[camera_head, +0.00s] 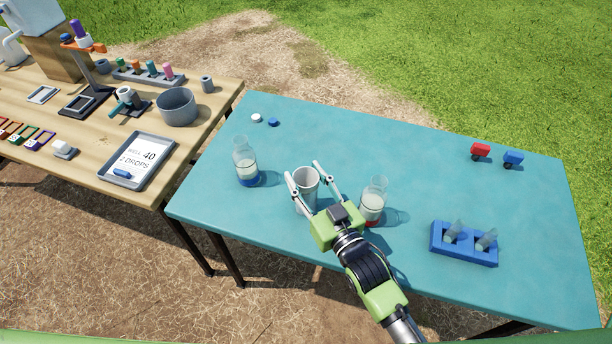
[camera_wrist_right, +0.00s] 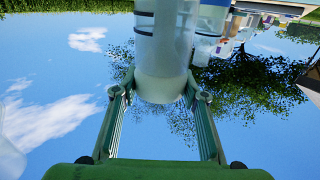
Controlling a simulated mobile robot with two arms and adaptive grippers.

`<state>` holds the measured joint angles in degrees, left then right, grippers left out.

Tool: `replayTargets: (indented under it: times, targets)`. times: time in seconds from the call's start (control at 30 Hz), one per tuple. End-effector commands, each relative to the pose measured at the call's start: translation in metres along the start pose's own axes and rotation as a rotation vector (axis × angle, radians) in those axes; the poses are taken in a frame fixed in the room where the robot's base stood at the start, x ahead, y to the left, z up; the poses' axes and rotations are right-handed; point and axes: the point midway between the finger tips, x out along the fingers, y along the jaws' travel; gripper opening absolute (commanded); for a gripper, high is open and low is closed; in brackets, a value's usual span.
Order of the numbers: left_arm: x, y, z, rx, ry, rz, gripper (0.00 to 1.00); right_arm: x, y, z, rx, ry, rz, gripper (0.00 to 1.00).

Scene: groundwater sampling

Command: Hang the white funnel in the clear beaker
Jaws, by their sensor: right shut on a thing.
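My right gripper (camera_head: 306,172) reaches over the teal table, its two fingers on opposite sides of a pale round rim. It is shut on this whitish piece, which I take to be the white funnel (camera_head: 307,175). In the right wrist view the whitish piece (camera_wrist_right: 162,88) sits between the fingertips (camera_wrist_right: 158,88). A clear cylinder with dark marks, apparently the clear beaker (camera_wrist_right: 163,30), lines up with it there. The two overlap, and I cannot tell whether the funnel rests on the beaker's rim. My left gripper is not in view.
A bottle with a blue base (camera_head: 246,165) stands left of the gripper. One with a red base (camera_head: 373,200) stands close on its right. A blue rack (camera_head: 464,257) holds two pale pieces. Red (camera_head: 480,149) and blue (camera_head: 513,158) items lie far right. The table's back middle is clear.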

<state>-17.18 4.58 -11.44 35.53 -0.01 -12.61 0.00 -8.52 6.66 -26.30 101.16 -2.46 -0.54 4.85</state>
Motion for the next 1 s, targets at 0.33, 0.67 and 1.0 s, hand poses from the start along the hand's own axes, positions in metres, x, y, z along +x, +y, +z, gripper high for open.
replayTargets:
  times: [0.33, 0.67, 1.0]
  targets:
    - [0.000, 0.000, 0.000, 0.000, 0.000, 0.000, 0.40, 0.000, 0.000, 0.000, 0.000, 0.001, 0.000, 0.59]
    - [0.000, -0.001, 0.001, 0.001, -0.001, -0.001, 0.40, -0.021, 0.000, 0.002, 0.000, -0.002, 0.000, 0.59]
    - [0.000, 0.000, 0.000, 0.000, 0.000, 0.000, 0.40, -0.089, 0.000, 0.002, 0.000, -0.004, 0.000, 0.59]
